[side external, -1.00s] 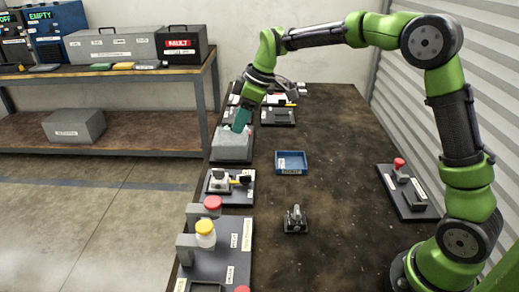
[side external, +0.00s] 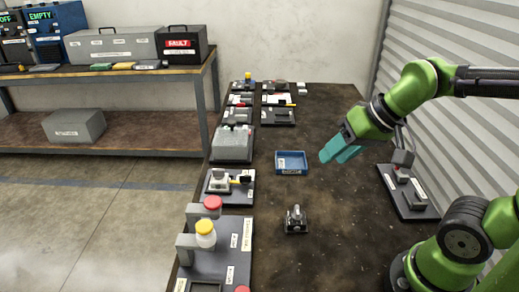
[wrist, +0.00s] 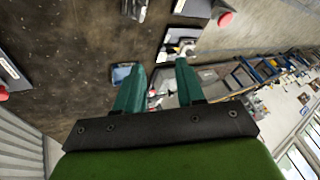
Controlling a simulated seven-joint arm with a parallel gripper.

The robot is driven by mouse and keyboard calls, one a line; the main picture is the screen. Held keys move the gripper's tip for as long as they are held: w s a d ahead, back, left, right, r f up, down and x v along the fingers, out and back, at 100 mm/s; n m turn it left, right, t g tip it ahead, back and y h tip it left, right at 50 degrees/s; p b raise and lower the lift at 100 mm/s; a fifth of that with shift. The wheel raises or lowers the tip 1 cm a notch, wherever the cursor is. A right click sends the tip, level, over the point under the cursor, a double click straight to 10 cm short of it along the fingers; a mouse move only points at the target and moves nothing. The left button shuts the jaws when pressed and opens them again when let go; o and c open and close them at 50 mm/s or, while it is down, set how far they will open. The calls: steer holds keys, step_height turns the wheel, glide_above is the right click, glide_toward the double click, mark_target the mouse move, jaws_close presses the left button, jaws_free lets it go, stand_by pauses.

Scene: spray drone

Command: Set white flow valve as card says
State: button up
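My gripper (side external: 340,152) hangs in the air over the right half of the table, to the right of the blue tray. In the wrist view its two teal fingers (wrist: 158,72) stand apart with nothing held between them. More small white units (side external: 240,100) stand on plates at the far end. Several small label cards are in view, but their writing is too small to read.
A blue tray (side external: 291,155) and a small dark fixture (side external: 295,217) stand mid-table. A grey box (side external: 232,138) is at the left edge. Nearer are red and yellow-capped parts (side external: 206,236) on a dark panel. A dark panel (side external: 416,206) lies at right. The table's right rear is clear.

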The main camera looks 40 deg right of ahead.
steer(key=s, duration=0.1)
steer(key=n+g+y, duration=0.1)
steer(key=n+g, duration=0.2)
steer(key=n, duration=1)
glide_above(219, 169)
steer(key=s+d, duration=0.5)
step_height(219, 169, down, 2)
steer(key=f, duration=0.1)
steer(key=x, duration=1)
steer(key=a+x, duration=0.1)
steer(key=x, duration=0.5)
steer(key=shift+w, duration=0.15)
steer(key=shift+c, duration=0.3)
jaws_close()
